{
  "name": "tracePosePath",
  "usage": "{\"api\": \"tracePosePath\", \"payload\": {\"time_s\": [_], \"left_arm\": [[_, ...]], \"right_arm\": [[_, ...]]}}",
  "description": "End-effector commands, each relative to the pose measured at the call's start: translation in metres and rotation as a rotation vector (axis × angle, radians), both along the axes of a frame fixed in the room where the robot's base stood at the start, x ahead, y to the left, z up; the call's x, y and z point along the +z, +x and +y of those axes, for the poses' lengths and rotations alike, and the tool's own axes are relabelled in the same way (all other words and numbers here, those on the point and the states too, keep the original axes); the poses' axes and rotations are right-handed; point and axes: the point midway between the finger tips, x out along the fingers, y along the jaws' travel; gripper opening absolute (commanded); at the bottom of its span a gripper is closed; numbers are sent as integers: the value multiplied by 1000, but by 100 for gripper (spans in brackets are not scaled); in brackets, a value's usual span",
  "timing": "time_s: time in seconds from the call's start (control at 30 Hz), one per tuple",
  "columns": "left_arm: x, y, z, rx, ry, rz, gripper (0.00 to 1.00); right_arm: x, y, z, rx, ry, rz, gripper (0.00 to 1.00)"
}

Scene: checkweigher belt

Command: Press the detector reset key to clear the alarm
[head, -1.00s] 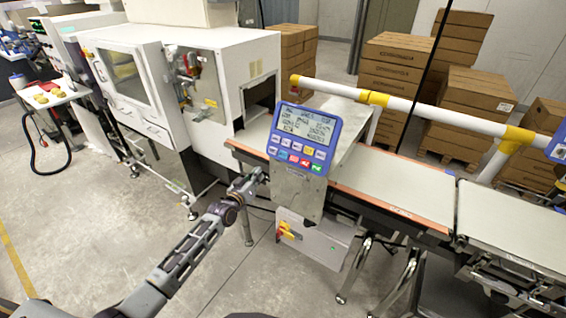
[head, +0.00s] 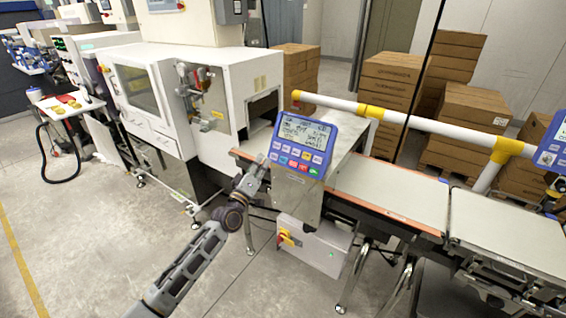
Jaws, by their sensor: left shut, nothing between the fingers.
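The blue control panel (head: 301,145) stands tilted beside the belt. It has a grey display on top and two rows of small keys below, most of them pale, with a red key (head: 294,163) and a green key (head: 314,172) in the lower row. Which key is the reset key cannot be read at this size. My left gripper (head: 261,160) is shut and empty, its tips just left of the panel's lower left corner. I cannot tell whether it touches the panel. My right gripper does not show.
The conveyor belt (head: 392,188) runs right from the white machine (head: 175,90). A white and yellow rail (head: 430,124) runs behind it. A grey box with a red and yellow switch (head: 287,238) sits below the panel. Stacked cartons (head: 465,118) stand behind. The floor at left is open.

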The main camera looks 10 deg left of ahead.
Motion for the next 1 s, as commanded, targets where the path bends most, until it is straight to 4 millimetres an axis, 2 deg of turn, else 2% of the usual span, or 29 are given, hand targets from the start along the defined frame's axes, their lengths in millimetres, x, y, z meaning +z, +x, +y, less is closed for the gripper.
{"api": "tracePosePath", "payload": {"time_s": [0.23,0.7,1.0], "left_arm": [[3,-1,3,-7,-67,-5,0],[3,0,3,-10,-73,-3,0],[-3,9,0,-10,-73,-3,0]], "right_arm": [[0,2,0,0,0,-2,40],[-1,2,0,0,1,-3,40],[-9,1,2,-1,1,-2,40]]}}
